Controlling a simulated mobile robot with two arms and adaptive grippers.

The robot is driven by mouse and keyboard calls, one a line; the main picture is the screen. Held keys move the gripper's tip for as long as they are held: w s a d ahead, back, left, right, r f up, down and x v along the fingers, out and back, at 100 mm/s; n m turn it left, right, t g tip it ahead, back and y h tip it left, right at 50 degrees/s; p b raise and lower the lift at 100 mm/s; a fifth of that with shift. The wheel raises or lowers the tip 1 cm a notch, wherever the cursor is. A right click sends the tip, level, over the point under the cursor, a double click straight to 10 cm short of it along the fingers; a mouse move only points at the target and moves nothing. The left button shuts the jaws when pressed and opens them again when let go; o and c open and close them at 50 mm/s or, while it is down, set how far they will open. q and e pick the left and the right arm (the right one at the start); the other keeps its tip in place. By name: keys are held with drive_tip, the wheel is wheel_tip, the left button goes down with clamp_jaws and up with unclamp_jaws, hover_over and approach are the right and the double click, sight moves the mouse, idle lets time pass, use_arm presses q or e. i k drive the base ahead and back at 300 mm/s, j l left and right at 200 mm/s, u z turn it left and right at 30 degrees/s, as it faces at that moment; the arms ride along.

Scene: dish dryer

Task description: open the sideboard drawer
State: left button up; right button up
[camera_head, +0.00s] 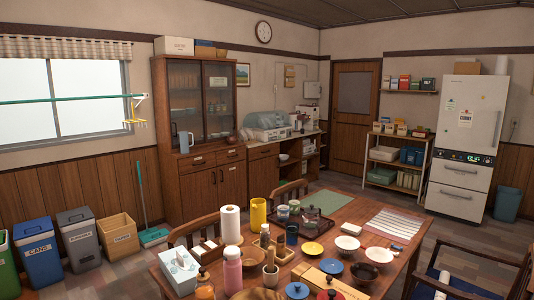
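A low wooden sideboard (265,173) stands against the back wall, right of a tall glass-door cabinet (205,112). Its drawer front (263,152) sits just under the top and looks flush, though it is small at this distance. The tall cabinet also has drawer fronts (196,160) below its glass part, and these look shut. Neither of my grippers is in view. The wooden dining table stands between my viewpoint and the sideboard, and a chair back hides part of the sideboard's lower side.
The dining table (333,226) is crowded with bowls, bottles and a paper towel roll (231,224). Chairs (291,190) stand around it. Bins (38,250) and a broom (143,200) are at the left. Some floor is clear before the tall cabinet. A fridge (468,145) stands at the right.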

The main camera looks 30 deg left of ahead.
sight(255, 152)
drive_tip(key=j+u, duration=0.25)
drive_tip(key=u, duration=0.2)
drive_tip(key=i+j+u, duration=0.25)
drive_tip(key=j+u, duration=0.15)
drive_tip(key=j, duration=0.2)
drive_tip(key=i+j+u, duration=1.25)
drive_tip(key=i+j, duration=0.15)
drive_tip(key=i, duration=0.45)
drive_tip(key=i+j, duration=0.15)
drive_tip(key=i, duration=0.45)
drive_tip(key=i+j, duration=0.1)
drive_tip(key=i, duration=0.55)
drive_tip(key=i+l+z, duration=0.25)
drive_tip(key=i+z, duration=0.15)
drive_tip(key=i+l+z, duration=0.15)
drive_tip(key=i+z, duration=0.7)
drive_tip(key=i+j+z, duration=0.2)
drive_tip(key=i+z, duration=0.2)
drive_tip(key=i+j+z, duration=0.25)
drive_tip(key=z, duration=0.2)
drive_tip(key=i+l+z, duration=0.25)
drive_tip(key=i, duration=0.85)
drive_tip(key=i+j+z, duration=0.25)
drive_tip(key=i, duration=0.85)
